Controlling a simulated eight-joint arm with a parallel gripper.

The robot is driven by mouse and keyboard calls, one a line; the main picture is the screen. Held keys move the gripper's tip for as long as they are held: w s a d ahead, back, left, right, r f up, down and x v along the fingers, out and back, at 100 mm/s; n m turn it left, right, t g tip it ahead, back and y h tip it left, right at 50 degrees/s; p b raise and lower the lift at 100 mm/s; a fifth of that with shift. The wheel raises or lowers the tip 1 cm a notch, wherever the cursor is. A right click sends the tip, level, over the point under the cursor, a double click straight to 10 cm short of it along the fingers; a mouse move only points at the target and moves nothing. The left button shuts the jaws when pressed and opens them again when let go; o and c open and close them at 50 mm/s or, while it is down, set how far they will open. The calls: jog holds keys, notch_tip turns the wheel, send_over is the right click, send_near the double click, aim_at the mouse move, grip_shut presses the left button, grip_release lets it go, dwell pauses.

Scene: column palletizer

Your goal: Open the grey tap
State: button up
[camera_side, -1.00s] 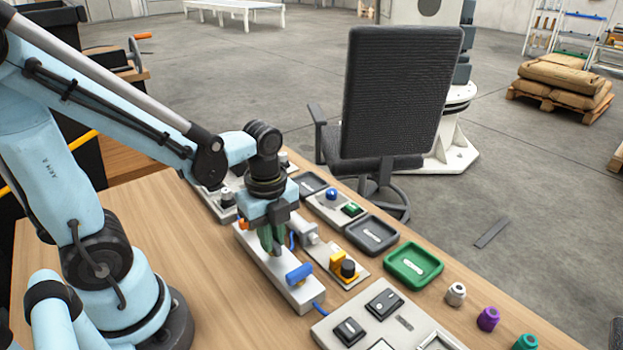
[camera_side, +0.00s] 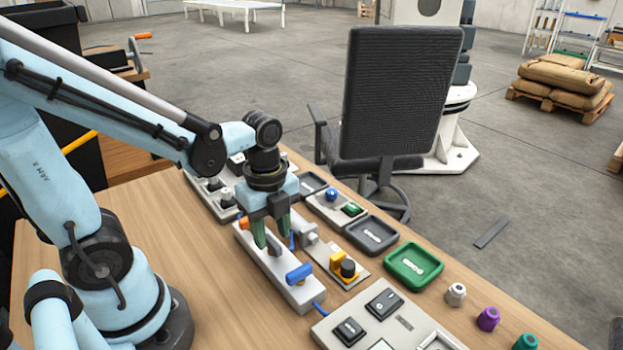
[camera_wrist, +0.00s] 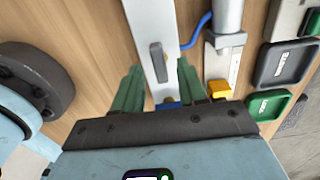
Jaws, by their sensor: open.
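The grey tap (camera_wrist: 157,62) is a short grey lever on a long white block (camera_wrist: 150,22); in the wrist view it lies roughly along the block. In the side view the white block (camera_side: 296,292) also carries an orange tap (camera_side: 244,224) and a blue tap (camera_side: 299,273), with the grey tap (camera_side: 272,246) between them, partly hidden by my fingers. My gripper (camera_side: 271,240) is open, green fingers pointing down, over the middle of the block. In the wrist view my gripper (camera_wrist: 160,70) has one finger on each side of the block, with the grey tap ahead between them.
Beside the block is a panel with a yellow and black knob (camera_side: 346,268). A green tray (camera_side: 413,265) and a dark tray (camera_side: 371,235) stand to the right. A switch panel (camera_side: 375,318) is in front. The wooden table (camera_side: 200,290) is clear left of the block.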

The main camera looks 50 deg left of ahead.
aim_at(272, 241)
notch_tip(272, 241, up, 11)
jog(key=shift+f, duration=0.15)
dwell(0.4)
jog(key=w+f+n+t, duration=0.1)
jog(key=n+t, duration=0.1)
jog(key=n, duration=0.4)
jog(key=w+f+n+t, duration=0.1)
jog(key=n+t, duration=0.1)
jog(key=n, duration=0.4)
jog(key=w+d+f+n+t, duration=0.1)
jog(key=n+t, duration=0.2)
jog(key=n, duration=0.3)
jog(key=shift+w, duration=0.25)
